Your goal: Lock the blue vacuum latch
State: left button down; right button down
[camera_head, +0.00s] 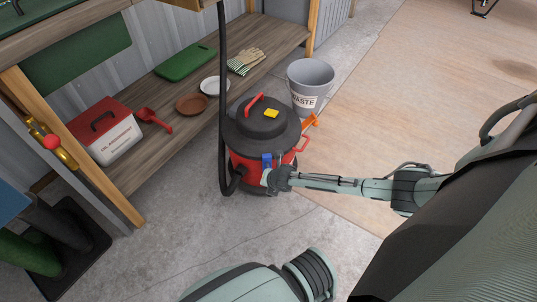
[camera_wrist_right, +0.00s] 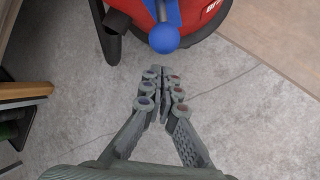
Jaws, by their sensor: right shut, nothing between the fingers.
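The vacuum (camera_head: 262,128) is a red drum with a black lid, standing on the concrete floor. Its blue latch (camera_head: 267,160) is on the near side, below the lid rim. In the right wrist view, the latch's blue ball end (camera_wrist_right: 164,38) shows in front of the red body (camera_wrist_right: 205,14). My right gripper (camera_head: 268,178) is at the near side of the vacuum, just below the latch in the picture. In the wrist view, its fingers (camera_wrist_right: 158,72) are together and empty, with a small gap in the picture between the fingertips and the ball. My left gripper is out of view.
A black hose (camera_head: 223,90) rises along the vacuum's left side. A grey waste bin (camera_head: 309,88) stands behind it to the right. A wooden shelf (camera_head: 160,95) at left holds a red-lidded box (camera_head: 104,130), a red scoop (camera_head: 154,121) and plates. The floor in front is clear.

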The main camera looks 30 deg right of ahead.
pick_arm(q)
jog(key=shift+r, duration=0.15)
pick_arm(e)
jog(key=shift+r, duration=0.2)
pick_arm(q)
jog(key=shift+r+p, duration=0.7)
jog(key=shift+p, duration=0.15)
pick_arm(e)
jog(key=shift+r, duration=0.65)
